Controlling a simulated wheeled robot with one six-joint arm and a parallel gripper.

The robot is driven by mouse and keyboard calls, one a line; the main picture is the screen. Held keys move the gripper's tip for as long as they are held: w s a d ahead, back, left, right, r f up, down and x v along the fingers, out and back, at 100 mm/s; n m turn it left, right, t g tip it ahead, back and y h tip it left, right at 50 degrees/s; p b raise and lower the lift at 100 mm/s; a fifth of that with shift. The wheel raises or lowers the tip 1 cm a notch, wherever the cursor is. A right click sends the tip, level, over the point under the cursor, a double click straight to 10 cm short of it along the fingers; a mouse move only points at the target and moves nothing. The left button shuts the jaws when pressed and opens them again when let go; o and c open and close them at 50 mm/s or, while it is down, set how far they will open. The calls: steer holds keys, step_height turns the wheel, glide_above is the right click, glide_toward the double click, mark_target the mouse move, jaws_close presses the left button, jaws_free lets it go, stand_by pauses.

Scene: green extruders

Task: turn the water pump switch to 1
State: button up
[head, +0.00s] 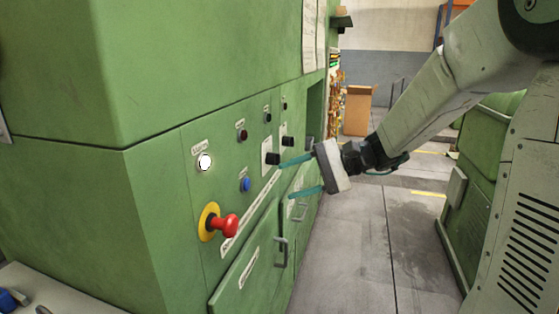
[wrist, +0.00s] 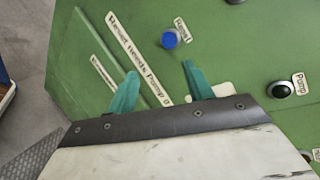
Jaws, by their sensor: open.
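On the green panel in the head view, a black switch (head: 272,159) sits on a white plate, below a small dark round fitting. I cannot read its setting. My gripper (head: 286,179) is open and empty, its teal fingers pointing at the panel. The upper fingertip looks close to the switch; contact is unclear. In the wrist view the gripper (wrist: 160,70) lies in front of the label strip. A white plate edge (wrist: 224,90) shows beside one finger; its switch is hidden there. A dark round fitting (wrist: 280,90) has a label reading "Pump".
A blue button (head: 245,185) labelled "Reset" and a red emergency stop (head: 224,226) on yellow stick out left of the gripper. A second black switch (head: 288,141) sits further along. Handles (head: 281,251) project below. Open floor (head: 355,245) lies to the right.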

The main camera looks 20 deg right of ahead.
mark_target(274, 159)
steer(key=w+d+f+m+t+y, duration=0.1)
steer(key=w+d+m+t, duration=0.35)
steer(key=w+d, duration=0.4)
steer(key=w+a+t, duration=0.1)
steer(key=w+a, duration=0.3)
steer(key=a, duration=0.3)
steer(key=shift+w+a, duration=0.2)
steer(key=shift+w, duration=0.05)
steer(key=c, duration=1)
